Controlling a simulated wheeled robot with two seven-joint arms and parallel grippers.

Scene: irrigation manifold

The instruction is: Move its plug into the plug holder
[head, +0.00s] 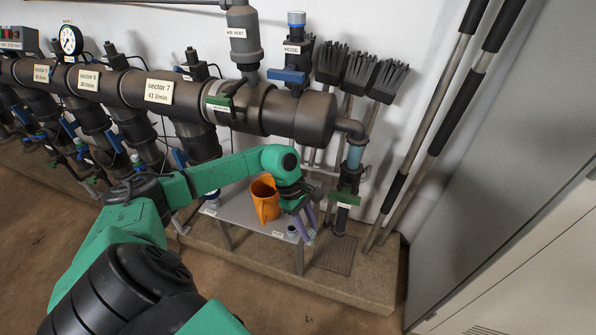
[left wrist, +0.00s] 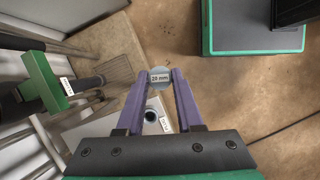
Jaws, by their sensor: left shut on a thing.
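My left gripper (left wrist: 160,76) is shut on a round grey plug (left wrist: 160,78) marked "20 mm", held between the tips of its purple fingers. In the head view the left gripper (head: 308,232) points down at the right end of a small grey table, and the plug is too small there to make out clearly. The plug holder (left wrist: 152,116), a dark round opening with a pale label beside it, shows between the fingers in the left wrist view. It also shows on the table in the head view (head: 291,231), just left of the fingers. My right gripper is not in view.
An orange jug (head: 264,202) stands on the grey table (head: 238,213), close left of my gripper. The manifold pipe (head: 130,88) runs behind. A downpipe with a green-handled valve (head: 346,197) stands to the right. Brushes (head: 360,73) lean on the wall.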

